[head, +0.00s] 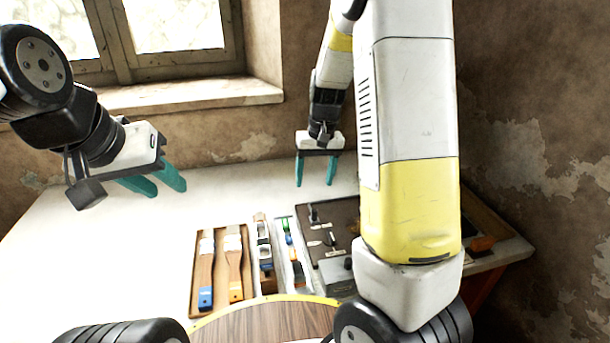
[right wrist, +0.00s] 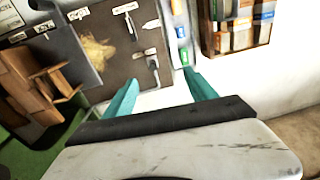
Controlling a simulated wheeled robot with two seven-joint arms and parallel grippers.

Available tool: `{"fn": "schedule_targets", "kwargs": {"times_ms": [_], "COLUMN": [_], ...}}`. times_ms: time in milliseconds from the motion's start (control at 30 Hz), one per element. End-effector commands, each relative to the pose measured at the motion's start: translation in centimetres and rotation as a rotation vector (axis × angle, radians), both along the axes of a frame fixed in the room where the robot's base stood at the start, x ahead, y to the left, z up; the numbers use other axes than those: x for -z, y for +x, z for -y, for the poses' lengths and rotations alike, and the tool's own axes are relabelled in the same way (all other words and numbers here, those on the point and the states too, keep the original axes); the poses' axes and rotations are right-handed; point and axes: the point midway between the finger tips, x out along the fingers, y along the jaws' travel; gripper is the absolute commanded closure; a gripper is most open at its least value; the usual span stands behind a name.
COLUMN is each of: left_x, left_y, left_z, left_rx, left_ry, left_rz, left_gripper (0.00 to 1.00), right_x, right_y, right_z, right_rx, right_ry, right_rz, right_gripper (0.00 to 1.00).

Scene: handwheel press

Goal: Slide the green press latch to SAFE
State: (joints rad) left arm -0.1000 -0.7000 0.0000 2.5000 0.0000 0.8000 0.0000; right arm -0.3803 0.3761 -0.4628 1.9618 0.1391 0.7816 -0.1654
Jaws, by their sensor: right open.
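A dark press panel (head: 338,215) with pale labels and small levers lies on the table, partly hidden behind my right arm. It also shows in the right wrist view (right wrist: 112,68), with a dark lever (right wrist: 131,27) and another dark lever (right wrist: 153,66) beside labels. I cannot make out a green latch or read SAFE clearly in either view. My right gripper (head: 316,184) is open and empty above the table's back, beyond the panel; its teal fingers also show in the right wrist view (right wrist: 158,88). My left gripper (head: 161,187) is open and empty above the table's left part.
A wooden tray with brushes (head: 220,231) lies left of the panel. A narrow tray (head: 291,258) with small coloured items lies between them. A brown wooden piece (right wrist: 35,82) stands near the panel. The white table (head: 120,255) is clear at left.

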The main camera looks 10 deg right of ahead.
Motion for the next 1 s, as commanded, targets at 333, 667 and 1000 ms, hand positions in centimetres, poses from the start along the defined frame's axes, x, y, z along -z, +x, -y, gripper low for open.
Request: {"fn": "schedule_targets", "kwargs": {"times_ms": [333, 667, 1000], "left_x": [0.0, 0.0, 0.0], "left_y": [0.0, 0.0, 0.0], "left_z": [0.0, 0.0, 0.0], "left_rx": [0.0, 0.0, 0.0], "left_ry": [0.0, 0.0, 0.0], "left_rz": [0.0, 0.0, 0.0], "left_gripper": [0.64, 0.64, 0.64], "right_x": [5.6, 11.9, 14.6], "right_y": [2.4, 2.3, 2.4], "right_z": [0.7, 0.9, 0.7], "right_rx": [-0.019, -0.016, -0.019], "right_ry": [-0.091, -0.091, -0.09], "right_rz": [-0.062, -0.063, -0.059], "right_gripper": [0.35, 0.35, 0.35]}}
